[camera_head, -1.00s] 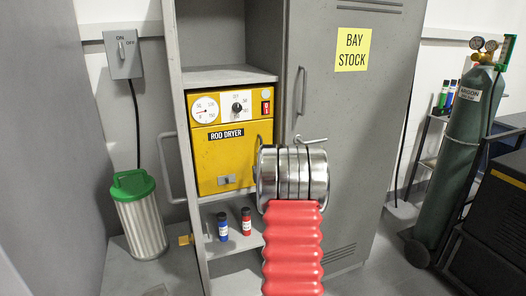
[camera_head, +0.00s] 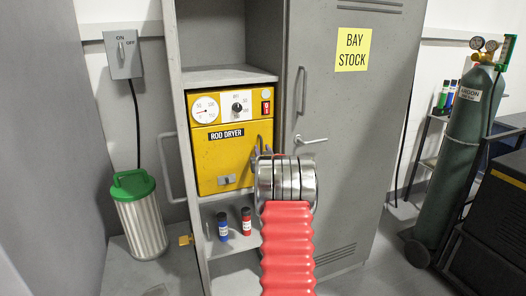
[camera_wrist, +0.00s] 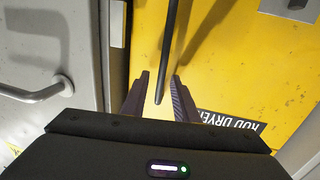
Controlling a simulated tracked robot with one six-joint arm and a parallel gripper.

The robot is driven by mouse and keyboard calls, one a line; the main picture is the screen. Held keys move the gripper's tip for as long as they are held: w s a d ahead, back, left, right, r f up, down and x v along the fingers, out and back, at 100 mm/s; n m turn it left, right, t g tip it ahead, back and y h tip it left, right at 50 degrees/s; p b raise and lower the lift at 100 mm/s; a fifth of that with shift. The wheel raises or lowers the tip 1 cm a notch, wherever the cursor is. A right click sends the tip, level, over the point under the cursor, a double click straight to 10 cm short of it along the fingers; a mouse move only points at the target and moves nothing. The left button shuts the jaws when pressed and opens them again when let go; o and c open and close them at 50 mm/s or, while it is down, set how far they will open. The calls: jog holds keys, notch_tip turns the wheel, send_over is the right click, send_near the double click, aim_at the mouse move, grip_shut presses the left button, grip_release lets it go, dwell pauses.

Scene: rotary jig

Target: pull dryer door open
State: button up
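The yellow rod dryer (camera_head: 215,160) sits on a shelf in the grey locker, its door shut. Its dark bar handle (camera_head: 259,143) is at the right of the door, partly hidden by my wrist in the head view. In the wrist view, the handle (camera_wrist: 170,45) runs down from the top edge, and its near end lies between my two fingers. My gripper (camera_wrist: 158,82) is open, with visible gaps on both sides of the bar. In the head view, only the finger ends of my gripper (camera_head: 266,152) show beside the handle.
The closed grey locker door (camera_head: 340,110) with its lever handle (camera_head: 310,140) is close on the right. A blue bottle (camera_head: 222,228) and a red bottle (camera_head: 246,222) stand on the shelf below. The open locker door's handle (camera_head: 170,168) is at left.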

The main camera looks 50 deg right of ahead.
jog(key=shift+c, duration=0.4)
grip_shut()
jog(key=shift+s+d, duration=0.15)
jog(key=shift+s, duration=0.05)
